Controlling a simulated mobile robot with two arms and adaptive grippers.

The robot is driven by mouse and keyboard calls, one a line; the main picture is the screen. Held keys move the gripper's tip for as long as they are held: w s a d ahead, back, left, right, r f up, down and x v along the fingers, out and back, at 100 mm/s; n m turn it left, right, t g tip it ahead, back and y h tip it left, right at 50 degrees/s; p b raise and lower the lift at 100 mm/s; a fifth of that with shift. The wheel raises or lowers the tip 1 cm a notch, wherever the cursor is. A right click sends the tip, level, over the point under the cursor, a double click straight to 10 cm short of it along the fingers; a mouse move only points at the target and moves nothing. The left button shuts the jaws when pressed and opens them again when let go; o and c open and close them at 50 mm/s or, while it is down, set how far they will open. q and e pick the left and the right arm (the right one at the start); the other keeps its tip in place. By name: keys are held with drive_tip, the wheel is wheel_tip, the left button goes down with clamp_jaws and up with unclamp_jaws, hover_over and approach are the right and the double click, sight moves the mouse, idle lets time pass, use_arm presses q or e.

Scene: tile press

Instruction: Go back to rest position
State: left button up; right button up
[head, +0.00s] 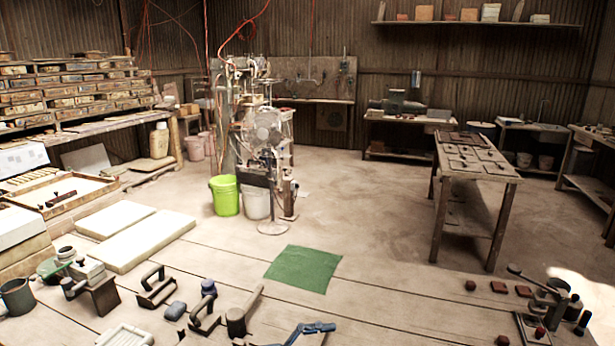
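Neither of my grippers shows in the head view. A wooden workbench (215,262) fills the foreground. A green square mat (304,268) lies flat near its far edge. At the right end stands a small metal press with a long lever (540,283). Small dark red blocks (499,287) lie to the left of it.
Handled tools (205,318), a blue-handled tool (310,329) and a white tray (125,336) crowd the bench's front left. White slabs (142,242) lie behind them. Open floor (350,205) lies beyond, with a green bucket (225,196) and a table (470,165).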

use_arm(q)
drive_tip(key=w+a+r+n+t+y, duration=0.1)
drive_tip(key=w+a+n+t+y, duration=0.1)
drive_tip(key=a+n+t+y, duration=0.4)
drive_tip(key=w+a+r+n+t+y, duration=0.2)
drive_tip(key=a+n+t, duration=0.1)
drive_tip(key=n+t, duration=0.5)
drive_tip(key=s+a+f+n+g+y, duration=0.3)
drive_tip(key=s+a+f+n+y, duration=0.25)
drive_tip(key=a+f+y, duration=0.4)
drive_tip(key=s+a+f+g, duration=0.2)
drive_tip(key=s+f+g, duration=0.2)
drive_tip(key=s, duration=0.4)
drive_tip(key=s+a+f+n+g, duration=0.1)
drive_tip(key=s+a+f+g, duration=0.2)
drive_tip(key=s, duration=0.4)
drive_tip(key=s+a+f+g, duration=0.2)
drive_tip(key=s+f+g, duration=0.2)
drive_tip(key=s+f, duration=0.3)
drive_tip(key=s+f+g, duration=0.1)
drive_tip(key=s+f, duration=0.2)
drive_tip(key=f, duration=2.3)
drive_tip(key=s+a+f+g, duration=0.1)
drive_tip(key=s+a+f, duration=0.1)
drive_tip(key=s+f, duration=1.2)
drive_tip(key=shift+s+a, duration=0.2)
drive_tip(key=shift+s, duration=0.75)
